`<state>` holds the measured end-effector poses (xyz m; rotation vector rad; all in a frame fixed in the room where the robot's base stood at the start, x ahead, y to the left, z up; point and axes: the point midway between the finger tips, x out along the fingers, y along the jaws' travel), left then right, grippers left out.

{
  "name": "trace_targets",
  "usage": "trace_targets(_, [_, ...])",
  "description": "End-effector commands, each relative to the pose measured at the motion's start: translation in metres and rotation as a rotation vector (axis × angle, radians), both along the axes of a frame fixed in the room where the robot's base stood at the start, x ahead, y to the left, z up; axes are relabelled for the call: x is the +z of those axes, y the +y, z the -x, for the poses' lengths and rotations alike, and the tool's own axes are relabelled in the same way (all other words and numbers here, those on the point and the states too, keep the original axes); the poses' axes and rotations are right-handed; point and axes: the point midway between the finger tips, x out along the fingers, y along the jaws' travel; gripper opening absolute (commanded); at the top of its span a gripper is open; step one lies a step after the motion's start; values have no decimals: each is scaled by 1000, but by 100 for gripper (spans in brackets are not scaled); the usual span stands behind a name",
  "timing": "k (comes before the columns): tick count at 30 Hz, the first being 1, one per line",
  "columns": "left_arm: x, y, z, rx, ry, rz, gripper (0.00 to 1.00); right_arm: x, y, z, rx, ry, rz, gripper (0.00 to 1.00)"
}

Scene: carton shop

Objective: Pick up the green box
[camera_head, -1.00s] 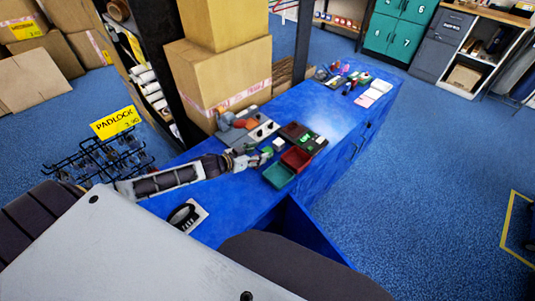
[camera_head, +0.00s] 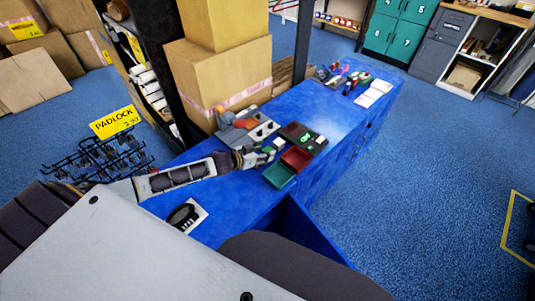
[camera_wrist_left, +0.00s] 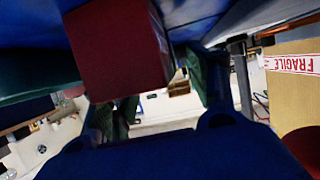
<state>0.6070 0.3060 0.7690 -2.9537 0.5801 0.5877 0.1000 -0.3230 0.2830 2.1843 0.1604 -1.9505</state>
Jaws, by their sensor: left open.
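My left gripper (camera_head: 268,154) reaches in from the left. It is open and just left of the two boxes, apart from the green one as far as I can tell. In the left wrist view, the dark red box (camera_wrist_left: 115,45) looms large and close in front of the spread fingers (camera_wrist_left: 160,100). I cannot make out the green box for sure there. My right gripper is not in view.
The blue counter (camera_head: 235,200) holds a black object on a white card (camera_head: 187,216), a grey tray with orange items (camera_head: 245,125) and a dark case (camera_head: 304,135) near the gripper. Large cartons (camera_head: 218,80) stand behind. The counter's middle right is clear.

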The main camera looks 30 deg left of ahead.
Motion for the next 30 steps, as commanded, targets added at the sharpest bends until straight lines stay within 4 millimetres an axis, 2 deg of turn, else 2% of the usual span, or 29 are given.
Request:
trace_targets(6, [-3,-3,-7,0,0,0,59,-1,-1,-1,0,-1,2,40])
trace_targets(21, [-3,-3,-7,0,0,0,59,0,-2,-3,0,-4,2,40])
trace_targets(23, [-3,-3,-7,0,0,-1,54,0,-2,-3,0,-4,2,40])
trace_targets(30, [-3,-3,-7,0,0,-1,23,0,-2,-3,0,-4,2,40])
